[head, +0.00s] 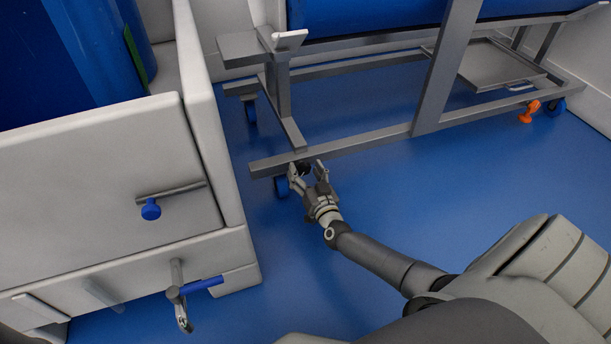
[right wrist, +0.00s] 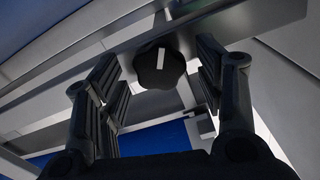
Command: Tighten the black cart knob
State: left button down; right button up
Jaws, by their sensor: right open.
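The black cart knob (right wrist: 159,66) is a lobed knob with a white line on its face, seen in the right wrist view on the cart's metal bar. In the head view the knob (head: 302,168) shows small and dark at the lower left corner of the cart frame (head: 350,145). My right gripper (head: 307,171) is open at the knob. In the right wrist view the fingers of the right gripper (right wrist: 160,80) stand on both sides of the knob, with visible gaps. The white line is close to upright, tilted slightly. My left gripper is not in view.
A blue tub (head: 360,15) lies on the cart. A caster (head: 281,186) is just left of the gripper; an orange lever (head: 529,111) is at the far right. A white cabinet (head: 100,180) with a blue knob (head: 150,209) stands left. Blue floor (head: 420,210) is open.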

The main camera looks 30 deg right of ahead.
jog(key=shift+w, duration=0.2)
jog(key=c, duration=1)
